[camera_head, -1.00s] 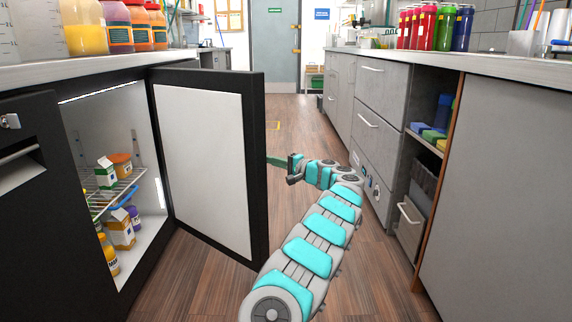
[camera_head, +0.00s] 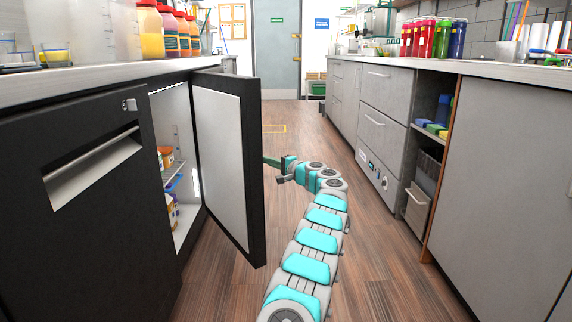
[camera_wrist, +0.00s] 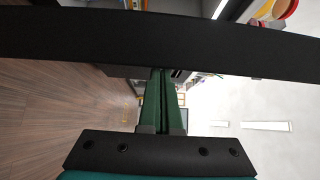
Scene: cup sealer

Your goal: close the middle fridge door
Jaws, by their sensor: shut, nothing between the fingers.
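The middle fridge door (camera_head: 221,150) stands open in the head view, with a black frame and a white inner panel. It juts from the black counter front into the aisle. My gripper (camera_head: 268,160) is on the door's far side, near its free edge; the door hides part of its tips. In the wrist view my gripper (camera_wrist: 161,75) has its green fingers together, with nothing between them. Their tips reach the black door edge (camera_wrist: 160,40) crossing that view; I cannot tell whether they touch.
The open fridge compartment (camera_head: 185,225) holds several cartons and jars on shelves. A closed black door (camera_head: 80,200) with a recessed handle is at the left. Grey cabinets (camera_head: 500,180) line the right side. The wooden floor (camera_head: 290,115) between is clear.

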